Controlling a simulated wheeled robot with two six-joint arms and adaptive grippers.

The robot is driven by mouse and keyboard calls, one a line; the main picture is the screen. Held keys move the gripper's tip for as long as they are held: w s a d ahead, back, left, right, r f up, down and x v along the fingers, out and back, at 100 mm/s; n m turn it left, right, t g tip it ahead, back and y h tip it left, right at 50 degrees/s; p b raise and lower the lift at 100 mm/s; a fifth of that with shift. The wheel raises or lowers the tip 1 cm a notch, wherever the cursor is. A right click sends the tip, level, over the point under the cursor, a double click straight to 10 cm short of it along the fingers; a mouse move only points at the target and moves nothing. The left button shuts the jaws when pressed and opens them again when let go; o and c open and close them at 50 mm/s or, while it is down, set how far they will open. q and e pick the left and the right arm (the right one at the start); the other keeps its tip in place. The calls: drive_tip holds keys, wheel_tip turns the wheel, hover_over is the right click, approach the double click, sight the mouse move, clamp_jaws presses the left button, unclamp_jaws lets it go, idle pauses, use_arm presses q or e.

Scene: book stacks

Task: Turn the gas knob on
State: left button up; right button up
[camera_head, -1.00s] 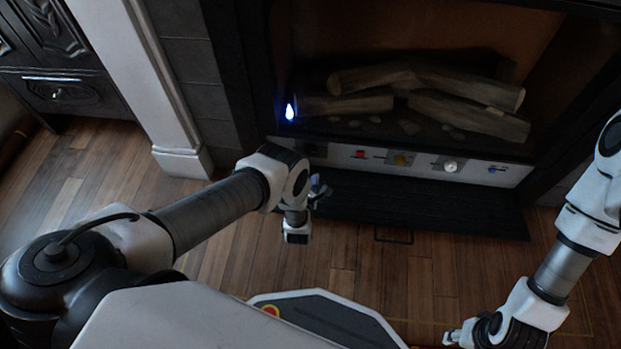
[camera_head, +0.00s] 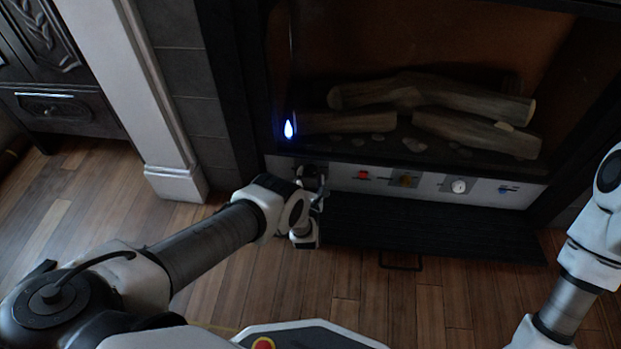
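A pale control panel (camera_head: 435,184) runs along the bottom of the fireplace. No readable label shows which is the gas knob. A dark control at the panel's left end is mostly hidden by my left gripper (camera_head: 318,190). That gripper is in front of this end; whether it touches anything, and its finger opening, are unclear. My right gripper is outside the picture, with only its arm at lower right.
A small blue flame (camera_head: 288,128) burns at the firebox's left, beside the logs (camera_head: 440,100). A black hearth slab (camera_head: 430,228) lies below the panel. A white pillar (camera_head: 130,90) and dark carved cabinet (camera_head: 50,105) stand at left. Wooden floor (camera_head: 345,285) is open in front.

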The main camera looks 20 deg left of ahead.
use_arm(q)
drive_tip(key=c, duration=0.8)
drive_tip(key=shift+m, duration=0.5)
drive_tip(key=shift+f+m+b, duration=0.1)
drive_tip(key=shift+m+b, duration=0.3)
drive_tip(key=shift+m, duration=0.6)
drive_tip(key=m, duration=0.3)
drive_tip(key=shift+m+t+b, duration=0.3)
drive_tip(key=shift+m+b, duration=0.1)
drive_tip(key=m, duration=0.4)
drive_tip(key=shift+m+b, duration=0.3)
drive_tip(key=shift+b, duration=0.1)
drive_tip(key=shift+m+t+h, duration=0.3)
drive_tip(key=shift+m, duration=1.3)
